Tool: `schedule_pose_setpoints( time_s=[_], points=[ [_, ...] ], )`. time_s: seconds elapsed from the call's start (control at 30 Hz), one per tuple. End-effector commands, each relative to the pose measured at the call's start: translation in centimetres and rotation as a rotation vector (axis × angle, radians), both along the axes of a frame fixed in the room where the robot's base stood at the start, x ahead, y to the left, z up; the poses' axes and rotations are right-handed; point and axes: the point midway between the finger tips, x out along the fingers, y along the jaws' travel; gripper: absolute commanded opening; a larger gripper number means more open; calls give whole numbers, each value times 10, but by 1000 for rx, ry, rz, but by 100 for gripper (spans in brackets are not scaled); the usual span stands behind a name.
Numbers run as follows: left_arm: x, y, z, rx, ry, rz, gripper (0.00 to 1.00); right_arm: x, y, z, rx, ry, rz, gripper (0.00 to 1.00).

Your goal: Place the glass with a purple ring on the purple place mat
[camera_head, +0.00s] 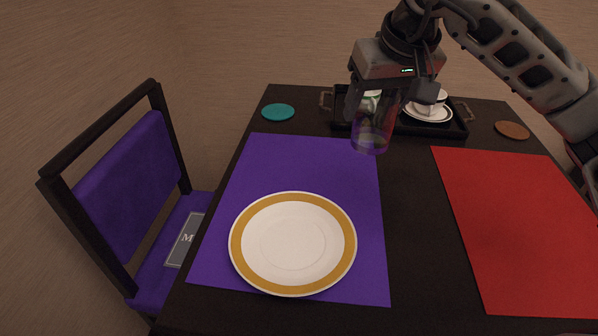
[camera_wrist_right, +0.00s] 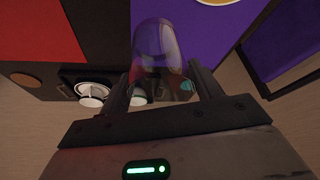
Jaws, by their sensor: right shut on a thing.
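My right gripper (camera_head: 372,103) is shut on a clear glass (camera_head: 371,132) with a purple tint at its lower end. It holds the glass above the table, by the far right corner of the purple place mat (camera_head: 330,160). The glass also shows between the fingers in the right wrist view (camera_wrist_right: 158,55). A white plate with a gold band (camera_head: 293,242) lies on the near part of the purple mat. The far part of that mat is bare. My left gripper is not in view.
A black tray (camera_head: 340,122) with a white cup (camera_head: 430,105) on a saucer stands behind the gripper. A teal coaster (camera_head: 278,112) and a brown coaster (camera_head: 512,130) lie at the back. A red mat (camera_head: 520,220) is right; a purple chair (camera_head: 125,190) is left.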

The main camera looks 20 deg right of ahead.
Motion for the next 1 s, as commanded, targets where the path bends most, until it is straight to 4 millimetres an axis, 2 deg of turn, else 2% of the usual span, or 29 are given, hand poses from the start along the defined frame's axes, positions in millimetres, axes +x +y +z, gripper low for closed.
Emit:
schedule_pose_setpoints(
  time_s=[0.17,0.37,0.53,0.7,0.87,1.0],
  points=[
    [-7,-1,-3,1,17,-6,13,32,-10,-13,5,4,-3,36],
    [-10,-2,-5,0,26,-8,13,80,-23,-36,6,4,-3,36],
    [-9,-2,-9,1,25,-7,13,107,-32,-69,4,3,-2,36],
    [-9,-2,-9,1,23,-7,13,122,-36,-87,3,1,-1,36],
    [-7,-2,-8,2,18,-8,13,128,-38,-95,2,0,-1,36],
    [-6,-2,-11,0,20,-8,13,129,-38,-115,2,3,1,36]
  ],
)
